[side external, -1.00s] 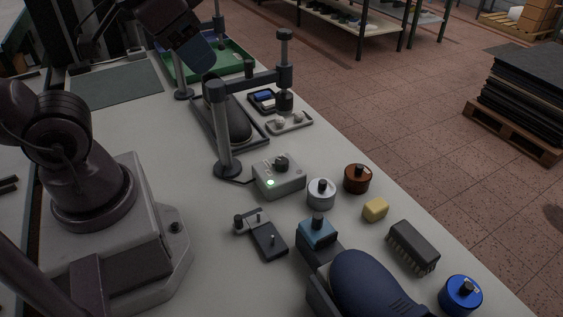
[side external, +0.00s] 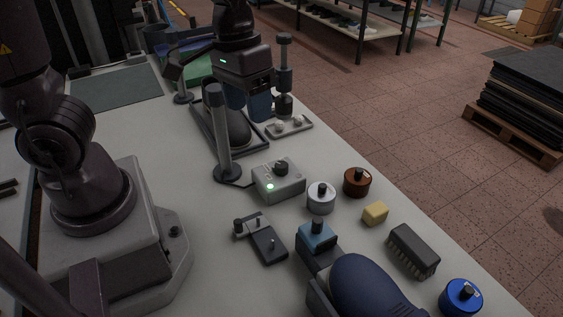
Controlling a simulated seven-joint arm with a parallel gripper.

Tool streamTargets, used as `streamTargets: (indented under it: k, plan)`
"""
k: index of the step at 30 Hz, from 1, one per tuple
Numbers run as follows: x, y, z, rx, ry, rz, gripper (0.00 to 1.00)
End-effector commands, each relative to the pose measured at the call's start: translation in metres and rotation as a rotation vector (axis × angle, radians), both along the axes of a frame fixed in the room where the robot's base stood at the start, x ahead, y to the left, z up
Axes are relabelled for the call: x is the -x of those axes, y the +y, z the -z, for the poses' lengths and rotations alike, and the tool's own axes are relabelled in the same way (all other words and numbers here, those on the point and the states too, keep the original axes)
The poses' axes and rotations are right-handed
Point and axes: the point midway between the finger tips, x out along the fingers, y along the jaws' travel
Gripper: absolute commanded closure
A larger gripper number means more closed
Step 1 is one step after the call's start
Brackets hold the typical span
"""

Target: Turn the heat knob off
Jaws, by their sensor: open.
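The heat knob (side external: 281,167) is a dark round knob on top of a small grey control box (side external: 279,184).
A grey post (side external: 222,135) stands just left of the box. A white-grey pot (side external: 321,197), a brown pot (side external: 357,182), a yellow block (side external: 375,213), a brush (side external: 413,249) and a navy shoe last (side external: 367,287) lie to the right and in front. A small dark fixture (side external: 263,240) lies in front.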

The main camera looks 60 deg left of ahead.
Motion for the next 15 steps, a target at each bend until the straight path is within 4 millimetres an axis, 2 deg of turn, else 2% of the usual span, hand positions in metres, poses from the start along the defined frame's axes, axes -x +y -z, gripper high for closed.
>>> streamTargets:
  k: [1, 3, 9, 13, 15]
  plan:
    - [-0.010, 0.003, 0.016, -0.008, 0.050, -0.049, 0.42]
    - [-0.023, 0.009, 0.034, -0.024, 0.097, -0.127, 0.42]
    - [-0.057, 0.034, 0.077, -0.101, 0.153, -0.351, 0.42]
    - [-0.076, 0.051, 0.086, -0.133, 0.131, -0.479, 0.42]
    - [-0.091, 0.056, 0.080, -0.115, 0.081, -0.560, 0.42]
